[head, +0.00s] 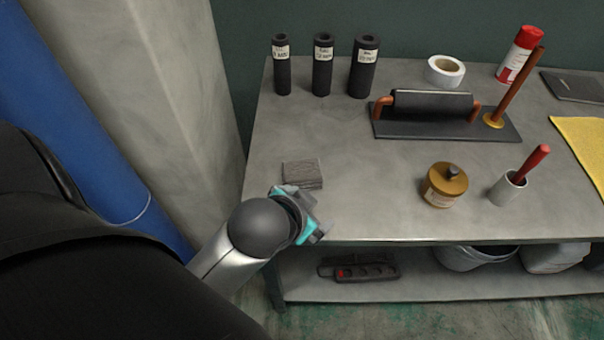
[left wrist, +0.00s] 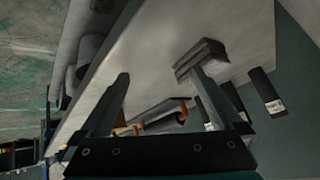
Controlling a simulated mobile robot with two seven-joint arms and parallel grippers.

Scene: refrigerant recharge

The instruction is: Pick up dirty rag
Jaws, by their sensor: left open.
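A grey, folded rag-like pad (head: 302,173), likely the dirty rag, lies flat near the left front of the workbench (head: 380,215). My left gripper (head: 305,213) is at the bench's front edge, just in front of the rag and close to it. In the left wrist view, its two fingers (left wrist: 160,76) are spread apart with nothing held between them. The rag also shows in that view (left wrist: 200,55), beyond the tip of the right-hand finger. My right gripper is in neither view.
Three black tubes (head: 322,65) stand at the back left. A dark plate with a roller (head: 430,104), a brass pot (head: 445,185), a cup with a red-handled tool (head: 508,189) and a yellow cloth (head: 585,143) lie rightward. A lower shelf (head: 420,285) holds parts.

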